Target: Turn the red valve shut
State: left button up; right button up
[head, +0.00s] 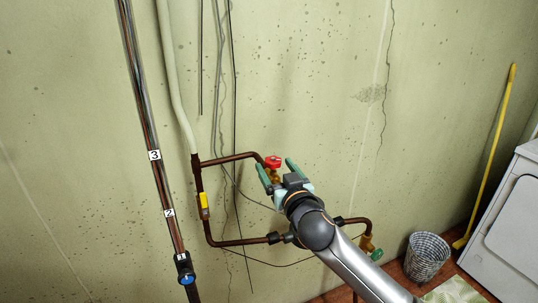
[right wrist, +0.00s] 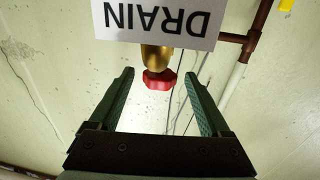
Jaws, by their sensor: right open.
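The red valve (head: 273,161) is a small red knob on a brass body at the end of the upper branch of copper pipe on the wall. My right gripper (head: 277,169) is open, with one green finger on each side of the valve in the head view. In the right wrist view the red knob (right wrist: 159,80) shows between the open fingers (right wrist: 160,88), nearer their tips, and I see no finger touching it. A white label reading DRAIN (right wrist: 155,20) appears upside down by the brass body. My left gripper is not in view.
Copper pipe (head: 207,220) with a yellow-handled valve (head: 203,201) runs left of my arm. A green-handled valve (head: 376,254) sits low on the right. A wire basket (head: 427,257), a yellow-handled broom (head: 490,150) and a white appliance (head: 510,225) stand at the right.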

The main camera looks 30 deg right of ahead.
aim_at(269, 158)
jog(key=shift+w+d+p, duration=0.2)
jog(key=shift+w, duration=1.2)
jog(key=shift+w+d+p, duration=0.15)
jog(key=shift+w+d, duration=0.05)
jog(key=shift+w, duration=1.15)
jog(key=shift+c, duration=0.3)
grip_shut()
jog(key=shift+f, duration=0.1)
